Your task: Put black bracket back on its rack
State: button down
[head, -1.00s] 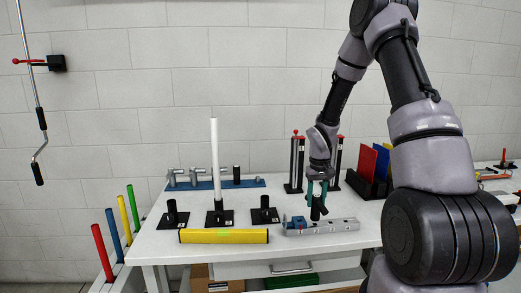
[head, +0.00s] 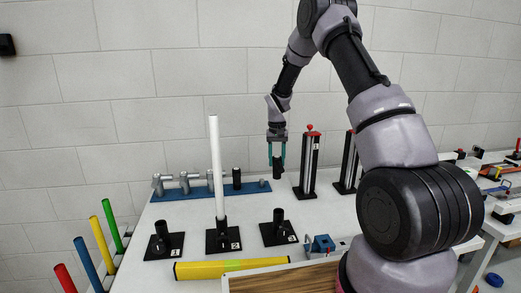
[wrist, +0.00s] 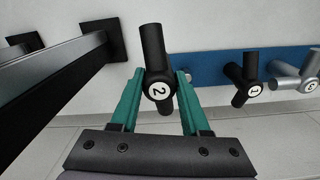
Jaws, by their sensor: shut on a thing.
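My gripper (head: 277,150) is shut on a black bracket (head: 278,170), held in the air near the right end of the rack. In the wrist view, the gripper (wrist: 160,88) has its teal fingers on either side of this bracket (wrist: 152,45), which bears a white label 2. The rack is a blue strip (head: 200,192) at the back of the table; it also shows in the wrist view (wrist: 215,68). Several grey brackets (head: 188,182) and a black bracket labelled 1 (wrist: 240,82) are on it. Its right end has a small peg, partly hidden by a finger in the wrist view.
A black post with a red top (head: 309,165) stands just right of my gripper. A tall white tube (head: 215,160) stands in base 2, between two short black stands (head: 163,242) and (head: 278,229). A yellow bar (head: 200,269) lies in front.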

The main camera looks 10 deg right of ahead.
jog(key=w+a+r, duration=0.2)
jog(key=w+a, duration=0.3)
jog(key=w, duration=0.1)
jog(key=shift+m, duration=0.4)
jog(key=shift+f, duration=2.25)
jog(key=shift+f, duration=0.1)
jog(key=shift+a+f, duration=0.1)
jog(key=shift+f, duration=1.9)
jog(key=shift+c, duration=1.5)
grip_release()
